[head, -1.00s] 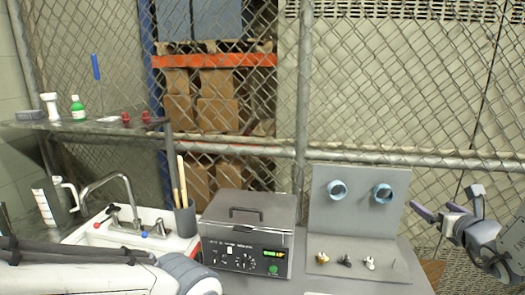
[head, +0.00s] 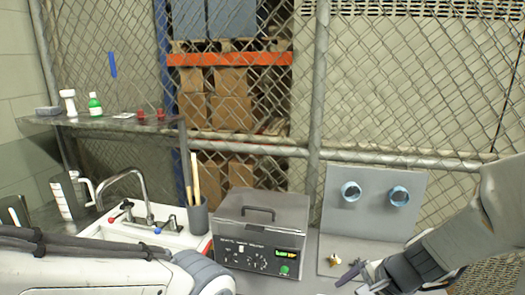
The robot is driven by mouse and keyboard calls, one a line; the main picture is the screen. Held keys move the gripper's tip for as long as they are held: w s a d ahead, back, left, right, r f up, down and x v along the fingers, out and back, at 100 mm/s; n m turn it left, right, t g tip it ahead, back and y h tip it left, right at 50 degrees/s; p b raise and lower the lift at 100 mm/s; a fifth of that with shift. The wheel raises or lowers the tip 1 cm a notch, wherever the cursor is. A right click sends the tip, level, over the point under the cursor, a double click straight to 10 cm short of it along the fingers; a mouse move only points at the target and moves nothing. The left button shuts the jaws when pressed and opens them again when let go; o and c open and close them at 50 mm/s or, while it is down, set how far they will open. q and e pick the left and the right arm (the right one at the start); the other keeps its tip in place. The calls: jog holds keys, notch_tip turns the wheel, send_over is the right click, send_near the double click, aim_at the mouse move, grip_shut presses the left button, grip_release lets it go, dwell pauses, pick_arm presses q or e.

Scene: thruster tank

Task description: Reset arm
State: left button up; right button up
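My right arm comes in from the right edge. Its gripper (head: 355,279) points left and down, low over the base of the grey stand (head: 375,225). One dark finger shows clearly; the rest is cut off or overlapped near the bottom edge, so its opening is unclear. My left arm lies across the lower left corner, and its gripper is out of view. The other small pieces there are hidden behind my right arm.
A grey lidded machine (head: 260,225) with a lit green display stands left of the stand. Further left are a cup with sticks (head: 197,216), a sink with a tap (head: 130,184), a pitcher (head: 70,195) and a shelf with bottles (head: 105,123). A chain-link fence closes off the back.

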jog(key=s+a+f+n+g+h+b, duration=0.1)
jog(key=s+a+f+n+g+b, duration=0.1)
jog(key=s+a+n+b, duration=0.2)
jog(key=s+a+f+n+g+h+b, duration=0.1)
jog(key=s+a+n+b, duration=0.4)
jog(key=s+a+n, duration=0.5)
jog(key=s+f+n+g, duration=0.1)
jog(key=s+f+n, duration=0.1)
jog(key=n, duration=0.5)
jog(key=shift+s+a+h, duration=0.3)
jog(key=shift+s, duration=0.45)
jog(key=shift+f, duration=0.1)
dwell(0.5)
